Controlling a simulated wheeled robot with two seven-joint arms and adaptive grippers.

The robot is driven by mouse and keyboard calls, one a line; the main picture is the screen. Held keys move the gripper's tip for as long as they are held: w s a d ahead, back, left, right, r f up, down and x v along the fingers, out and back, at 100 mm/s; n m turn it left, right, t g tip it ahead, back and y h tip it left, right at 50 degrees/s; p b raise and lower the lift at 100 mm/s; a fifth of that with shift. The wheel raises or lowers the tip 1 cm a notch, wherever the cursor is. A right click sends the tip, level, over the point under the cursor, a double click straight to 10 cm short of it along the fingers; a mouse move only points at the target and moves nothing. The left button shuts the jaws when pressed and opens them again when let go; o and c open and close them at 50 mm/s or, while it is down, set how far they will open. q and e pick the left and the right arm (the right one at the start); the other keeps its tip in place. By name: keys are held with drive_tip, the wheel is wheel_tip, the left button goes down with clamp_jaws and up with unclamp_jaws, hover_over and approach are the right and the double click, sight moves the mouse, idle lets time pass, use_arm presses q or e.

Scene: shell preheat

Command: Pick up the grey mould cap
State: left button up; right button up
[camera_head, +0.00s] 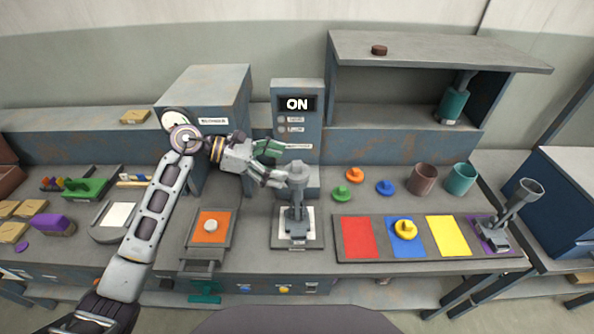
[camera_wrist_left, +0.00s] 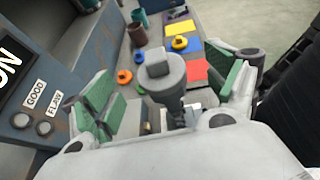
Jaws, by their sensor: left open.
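The grey mould cap (camera_head: 298,173) appears to be the block with a raised knob on top of an upright grey mould (camera_head: 297,218). The mould stands on a pale pad in a grey tray. In the left wrist view the cap (camera_wrist_left: 160,74) shows between the fingers, beyond the palm. My left gripper (camera_head: 275,165) is open, its green-padded fingers pointing right at the cap's left side in the head view. In the left wrist view the gripper (camera_wrist_left: 168,95) has its fingers wide apart; I see no clear contact with the cap. My right gripper is out of view.
A control post (camera_head: 298,125) reading ON stands close behind the gripper. A blue-grey box (camera_head: 205,88) is at its left. Red (camera_head: 358,238), blue and yellow (camera_head: 448,236) mats lie to the right, with coloured knobbed discs and cups behind. An orange pad (camera_head: 222,239) with a pale disc is left.

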sight(294, 163)
use_arm(q)
drive_tip(key=shift+d, duration=0.15)
drive_tip(key=shift+p+x, duration=0.6)
drive_tip(key=shift+x, duration=0.4)
drive_tip(key=shift+p+x, duration=0.35)
drive_tip(key=shift+x, duration=0.6)
drive_tip(key=shift+w+d, duration=0.2)
drive_tip(key=shift+d, duration=0.3)
drive_tip(key=shift+f, duration=0.1)
drive_tip(key=shift+c, duration=0.8)
drive_tip(key=c, duration=1)
